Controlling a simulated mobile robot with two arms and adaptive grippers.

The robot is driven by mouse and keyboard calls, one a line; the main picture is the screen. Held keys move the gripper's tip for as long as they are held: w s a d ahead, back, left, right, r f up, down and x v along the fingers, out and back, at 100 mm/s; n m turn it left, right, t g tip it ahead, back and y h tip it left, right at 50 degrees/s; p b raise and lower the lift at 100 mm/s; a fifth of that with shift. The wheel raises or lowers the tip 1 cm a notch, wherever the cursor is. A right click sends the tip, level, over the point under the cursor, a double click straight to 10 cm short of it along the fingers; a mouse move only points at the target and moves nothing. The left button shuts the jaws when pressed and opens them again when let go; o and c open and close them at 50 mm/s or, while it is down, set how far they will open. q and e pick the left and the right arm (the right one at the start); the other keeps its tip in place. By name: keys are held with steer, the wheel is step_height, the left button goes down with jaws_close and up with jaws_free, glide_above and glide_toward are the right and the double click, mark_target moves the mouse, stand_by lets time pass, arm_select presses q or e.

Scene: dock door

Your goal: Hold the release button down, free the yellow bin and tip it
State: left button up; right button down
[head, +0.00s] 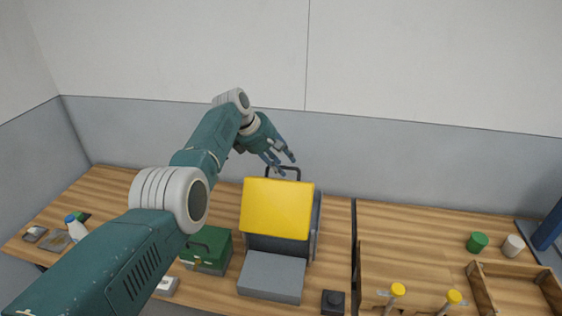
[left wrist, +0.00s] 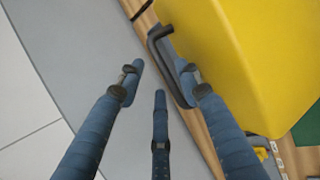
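The yellow bin (head: 277,208) sits tilted in a grey frame (head: 316,222) on the bench, its broad face toward me. A dark bar handle (head: 284,171) stands at its back edge. My left gripper (head: 286,159) is just above and behind the bin, beside the handle. In the left wrist view its fingers (left wrist: 160,82) are spread and empty. The handle (left wrist: 156,34) there lies close to the right finger, and I cannot tell whether they touch. The yellow bin (left wrist: 255,60) fills the right side. A small black block (head: 333,301) may be the release button. My right gripper is out of view.
A grey block (head: 271,277) stands before the bin. A green box (head: 207,249) is left of it. A white bottle (head: 75,226) stands far left. Yellow-topped items (head: 398,290), a wooden tray (head: 482,292) and a green cup (head: 477,242) are right. The wall is close behind.

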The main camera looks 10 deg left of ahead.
arm_select(q)
steer(key=shift+s+a+r, duration=0.15)
steer(key=shift+r, duration=0.2)
steer(key=v, duration=1.1)
steer(key=shift+s, duration=0.1)
steer(key=shift+a, duration=0.1)
